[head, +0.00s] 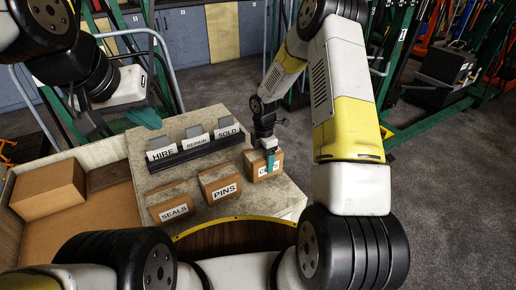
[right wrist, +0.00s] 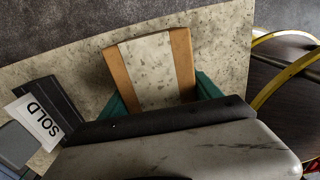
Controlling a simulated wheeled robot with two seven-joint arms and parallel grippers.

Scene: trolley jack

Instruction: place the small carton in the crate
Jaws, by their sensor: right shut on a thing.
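A small brown carton (head: 258,173) with a partly hidden white label is between the fingers of my right gripper (head: 270,158), at the right of a row on the pale counter. In the right wrist view the carton (right wrist: 150,70) shows a pale stripe on top, with teal fingers on both sides. I cannot tell whether it touches the counter. A pale-walled crate (head: 105,152) stands at the left. My left gripper (head: 122,112) is at the upper left, apart from the cartons, its fingers spread and nothing seen between them.
Cartons marked SEALS (head: 172,203) and PINS (head: 218,184) stand left of the held one. Behind them is a dark rack (head: 195,152) with HIRE, REPAIR and SOLD cards. A larger brown box (head: 47,190) sits in the crate's far left. A yellow-rimmed round stool (head: 235,238) is in front.

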